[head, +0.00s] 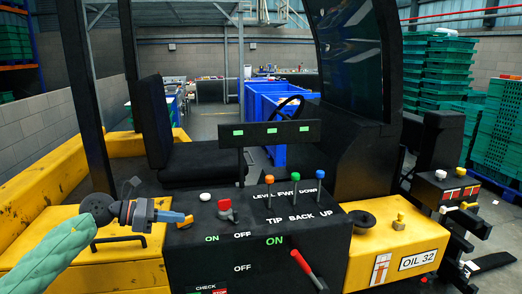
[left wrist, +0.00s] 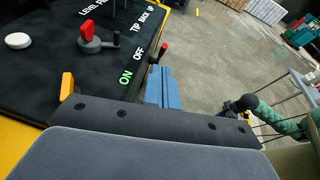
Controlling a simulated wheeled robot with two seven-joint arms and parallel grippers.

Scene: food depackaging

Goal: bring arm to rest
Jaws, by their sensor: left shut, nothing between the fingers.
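My left gripper (head: 184,218) reaches in from the left in the head view, above the yellow body of a vehicle and at the left edge of its black control panel (head: 338,240). Its blue fingers are together and empty. They also show in the left wrist view (left wrist: 159,88), over the panel's edge with the floor beyond. The fingers hold none of the controls; whether they touch the panel I cannot tell. My right gripper is not in view.
A red knob (head: 225,206), orange lever (head: 268,183), green lever (head: 295,183) and blue lever (head: 320,178) stand on the panel. A red-handled lever (head: 304,263) sits in front. Blue bins (head: 282,109) and stacked green crates (head: 437,75) stand behind.

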